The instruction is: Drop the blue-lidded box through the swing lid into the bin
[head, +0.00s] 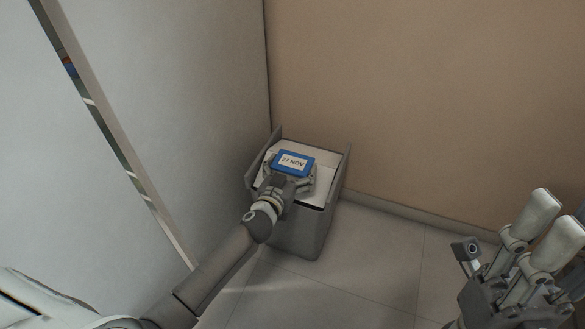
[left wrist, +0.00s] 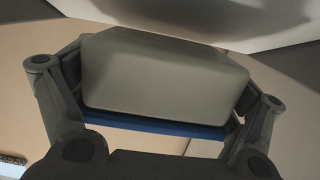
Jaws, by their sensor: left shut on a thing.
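The blue-lidded box (head: 294,161) has a white label reading "27 NOV" on its lid. My left gripper (head: 291,174) is shut on it and holds it over the top of the grey bin (head: 300,235). In the left wrist view the box's pale body (left wrist: 165,80) sits between the two fingers, with the blue lid (left wrist: 155,130) along its lower edge. The bin's light swing lid (head: 324,160) shows around the box, between raised grey sides. I cannot tell whether the box touches the lid. My right gripper (head: 535,228) is at the lower right, apart from the bin, with its fingers spread and empty.
The bin stands in a corner between a grey wall (head: 190,90) on the left and a tan wall (head: 430,90) behind. The tiled floor (head: 375,255) to its right is clear. A gap with coloured items runs along the left panel.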

